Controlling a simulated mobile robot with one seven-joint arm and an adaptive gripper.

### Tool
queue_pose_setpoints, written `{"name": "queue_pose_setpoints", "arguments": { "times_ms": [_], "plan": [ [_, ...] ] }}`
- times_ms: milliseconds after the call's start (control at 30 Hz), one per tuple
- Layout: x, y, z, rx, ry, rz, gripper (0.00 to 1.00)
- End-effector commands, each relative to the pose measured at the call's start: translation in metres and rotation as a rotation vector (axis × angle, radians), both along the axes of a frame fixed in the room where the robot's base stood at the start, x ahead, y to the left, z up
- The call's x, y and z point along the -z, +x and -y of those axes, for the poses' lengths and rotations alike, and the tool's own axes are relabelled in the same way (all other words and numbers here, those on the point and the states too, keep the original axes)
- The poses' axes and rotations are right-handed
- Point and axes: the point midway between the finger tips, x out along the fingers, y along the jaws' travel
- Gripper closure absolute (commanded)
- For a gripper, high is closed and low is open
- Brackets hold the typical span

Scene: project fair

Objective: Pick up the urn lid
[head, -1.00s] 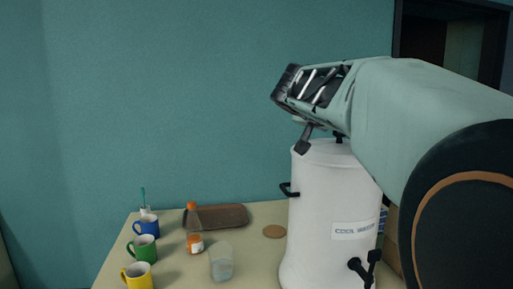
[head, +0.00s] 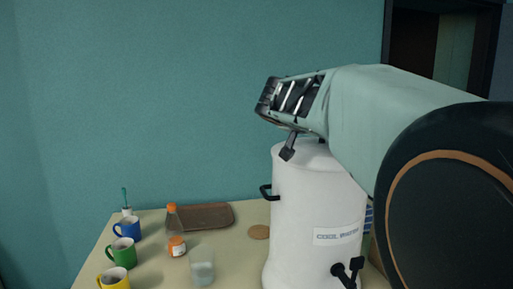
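The white urn (head: 300,205), labelled "COOL WATER", stands upright on the table with a black side handle and a black tap at its lower front. Its white lid (head: 302,151) is on top, partly hidden by my arm. A small dark part, probably the lid's knob, shows just under my arm. My gripper (head: 289,153) is over the left part of the lid, with one dark finger pointing down. The other finger is hidden, so I cannot tell its opening or whether it touches the lid.
Left of the urn on the table (head: 232,270) are a brown tray (head: 212,216), a round coaster (head: 259,232), an orange-capped bottle (head: 172,216), an orange-and-white jar (head: 177,246), a clear cup (head: 202,268), and blue, green and yellow mugs (head: 121,253). A teal wall is behind.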

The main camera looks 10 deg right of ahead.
Motion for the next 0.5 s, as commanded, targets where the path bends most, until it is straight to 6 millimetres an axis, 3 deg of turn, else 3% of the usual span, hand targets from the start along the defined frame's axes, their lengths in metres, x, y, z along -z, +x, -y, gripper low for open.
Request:
{"name": "queue_pose_setpoints", "arguments": {
  "times_ms": [333,500],
  "plan": [
    [0.0011,0.0005,-0.0005,-0.001,0.0,0.0,0.54],
    [0.0009,0.0006,-0.0004,0.0,0.0,0.0,0.73]
  ]
}}
